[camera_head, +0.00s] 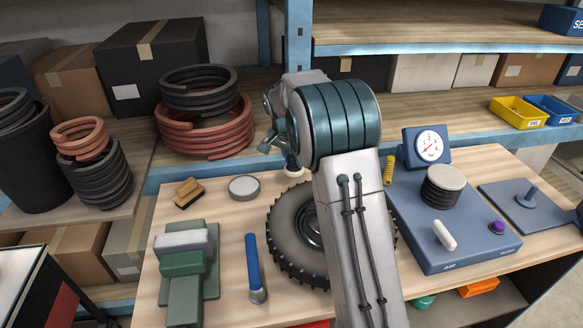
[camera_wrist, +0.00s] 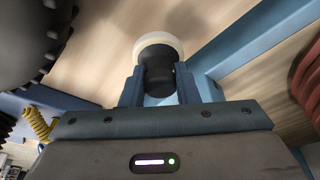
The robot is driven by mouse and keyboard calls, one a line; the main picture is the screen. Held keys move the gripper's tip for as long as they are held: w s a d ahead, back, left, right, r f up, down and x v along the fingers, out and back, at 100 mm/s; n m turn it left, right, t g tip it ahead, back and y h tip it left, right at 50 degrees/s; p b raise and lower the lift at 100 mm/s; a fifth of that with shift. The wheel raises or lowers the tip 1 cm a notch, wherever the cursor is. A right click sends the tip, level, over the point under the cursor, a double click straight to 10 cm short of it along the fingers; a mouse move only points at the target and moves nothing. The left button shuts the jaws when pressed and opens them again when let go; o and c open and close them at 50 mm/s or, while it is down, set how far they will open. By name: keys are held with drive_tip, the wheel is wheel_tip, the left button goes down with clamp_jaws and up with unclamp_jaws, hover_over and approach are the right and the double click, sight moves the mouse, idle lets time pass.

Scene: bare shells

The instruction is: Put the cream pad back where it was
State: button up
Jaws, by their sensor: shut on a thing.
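In the wrist view the two blue fingers of my gripper (camera_wrist: 158,78) are shut on a dark, narrow part that carries a round cream pad (camera_wrist: 150,43). The pad sticks out beyond the fingertips, over pale wood. In the head view a small part of the cream pad (camera_head: 294,172) shows just left of my arm, above the back of the bench; my arm hides most of the gripper. A black bellows with a cream round top (camera_head: 444,178) stands on the blue air unit (camera_head: 440,245), to the right of my arm.
A tyre (camera_head: 290,240) lies mid-bench, partly behind my arm. A round grey tin (camera_head: 244,187), a brush (camera_head: 188,193), a blue-handled tool (camera_head: 252,265) and a green vise (camera_head: 185,265) lie left. A gauge (camera_head: 427,145) and yellow spring (camera_head: 388,170) stand right. Blue shelf posts rise behind.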

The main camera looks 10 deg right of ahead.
sight(293, 167)
drive_tip(key=shift+s+f+b, duration=0.1)
drive_tip(key=shift+f+b, duration=0.9)
drive_tip(key=shift+f, duration=0.9)
drive_tip(key=shift+f, duration=0.2)
drive_tip(key=o, duration=0.9)
drive_tip(key=shift+o, duration=0.2)
drive_tip(key=shift+r, duration=0.15)
drive_tip(key=b+v, duration=0.1)
drive_tip(key=v, duration=1.1)
drive_tip(key=shift+s, duration=0.1)
